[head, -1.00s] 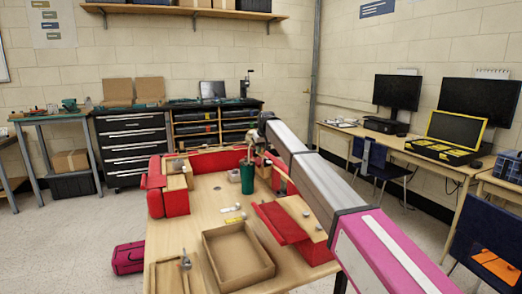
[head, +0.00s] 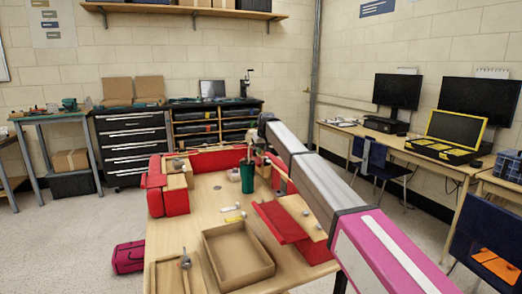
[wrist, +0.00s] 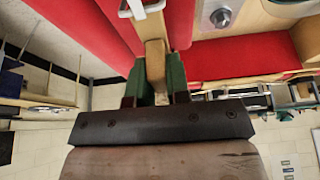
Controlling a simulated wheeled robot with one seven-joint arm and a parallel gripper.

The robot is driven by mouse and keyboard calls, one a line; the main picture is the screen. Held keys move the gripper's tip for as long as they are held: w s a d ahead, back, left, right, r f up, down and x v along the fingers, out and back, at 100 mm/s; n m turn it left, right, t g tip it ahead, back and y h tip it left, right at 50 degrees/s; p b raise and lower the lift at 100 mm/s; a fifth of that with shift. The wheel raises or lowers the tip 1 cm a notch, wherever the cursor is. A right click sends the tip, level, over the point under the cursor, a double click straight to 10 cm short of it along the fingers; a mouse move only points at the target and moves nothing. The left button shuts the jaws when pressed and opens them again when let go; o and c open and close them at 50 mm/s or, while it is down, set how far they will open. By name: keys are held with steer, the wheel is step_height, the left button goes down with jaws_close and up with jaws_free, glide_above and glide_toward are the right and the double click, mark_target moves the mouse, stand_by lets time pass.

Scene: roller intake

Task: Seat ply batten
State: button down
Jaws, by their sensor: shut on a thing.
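The ply batten (wrist: 155,60) is a narrow pale wooden strip in the wrist view. My gripper (wrist: 159,82) is shut on it between two dark green fingers. The batten's far end reaches up the picture to a gap between red panels, beside a pale metal handle-like bracket (wrist: 143,8). I cannot tell whether it touches the red sides or how deep it sits. In the head view my gripper is at the far part of the table, small and partly hidden by my arm, and the batten cannot be made out clearly.
Red blocks (head: 175,201) stand at the left, a sloped red block (head: 279,222) at the right. An open cardboard tray (head: 208,252) lies in front. The left-middle tabletop is mostly clear.

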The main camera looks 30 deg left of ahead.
steer(key=shift+f, duration=0.75)
steer(key=c, duration=1.4)
jaws_free()
steer(key=shift+r, duration=1.5)
steer(key=shift+o, duration=0.2)
steer(key=o, duration=0.5)
